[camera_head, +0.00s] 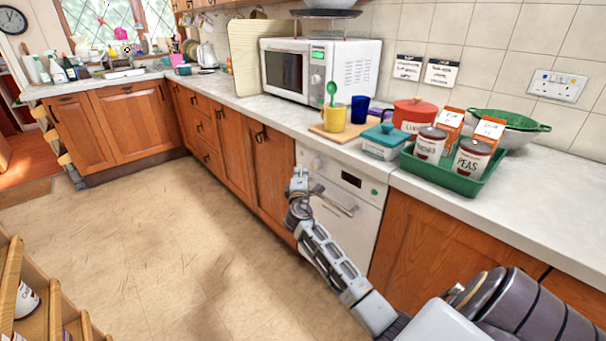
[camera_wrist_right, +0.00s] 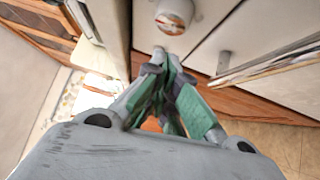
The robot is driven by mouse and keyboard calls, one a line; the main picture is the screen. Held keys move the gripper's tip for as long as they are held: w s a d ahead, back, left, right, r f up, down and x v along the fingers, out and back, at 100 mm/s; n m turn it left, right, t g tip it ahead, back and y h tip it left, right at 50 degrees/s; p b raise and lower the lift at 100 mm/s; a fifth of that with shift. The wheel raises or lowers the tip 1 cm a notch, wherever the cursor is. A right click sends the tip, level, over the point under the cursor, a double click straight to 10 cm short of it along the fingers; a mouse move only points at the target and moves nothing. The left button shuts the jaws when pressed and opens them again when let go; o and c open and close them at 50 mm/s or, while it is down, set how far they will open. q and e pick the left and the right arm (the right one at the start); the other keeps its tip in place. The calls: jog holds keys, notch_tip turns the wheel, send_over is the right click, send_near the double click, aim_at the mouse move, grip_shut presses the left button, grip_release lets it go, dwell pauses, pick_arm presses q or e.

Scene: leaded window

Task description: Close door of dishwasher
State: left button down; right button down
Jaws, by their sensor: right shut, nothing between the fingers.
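The white dishwasher (camera_head: 365,225) is built in under the worktop, with a dial, a small dark display and a bar handle (camera_head: 335,203) on its front. Its door stands upright, looking flush or nearly flush with the cupboards; I cannot tell whether a small gap is left. My right gripper (camera_head: 299,178) is in front of the left part of the dishwasher, and my forearm hides the lower part of the door. In the right wrist view the fingers (camera_wrist_right: 166,62) are together and empty, close to a white front with a round dial (camera_wrist_right: 174,15). My left gripper is not in view.
The worktop (camera_head: 500,215) above holds a white microwave (camera_head: 320,70), a yellow mug (camera_head: 334,117) on a board and a green tray (camera_head: 440,177) with cans. Wooden cupboards (camera_head: 270,170) flank the dishwasher. The floor (camera_head: 165,245) to the left is clear; a wooden rack stands at lower left.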

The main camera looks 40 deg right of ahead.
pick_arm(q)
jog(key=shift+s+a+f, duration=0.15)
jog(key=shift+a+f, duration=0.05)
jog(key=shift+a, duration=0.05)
pick_arm(e)
jog(key=shift+s+a+f, duration=0.15)
jog(key=shift+s+a, duration=0.25)
jog(key=shift+a, duration=0.3)
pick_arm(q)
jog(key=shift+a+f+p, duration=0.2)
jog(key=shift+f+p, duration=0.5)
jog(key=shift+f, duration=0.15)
pick_arm(e)
jog(key=v, duration=0.8)
jog(key=shift+s+a+r, duration=0.2)
jog(key=shift+s+a, duration=0.05)
jog(key=shift+a, duration=0.1)
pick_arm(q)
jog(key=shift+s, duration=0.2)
pick_arm(e)
jog(key=shift+s, duration=0.15)
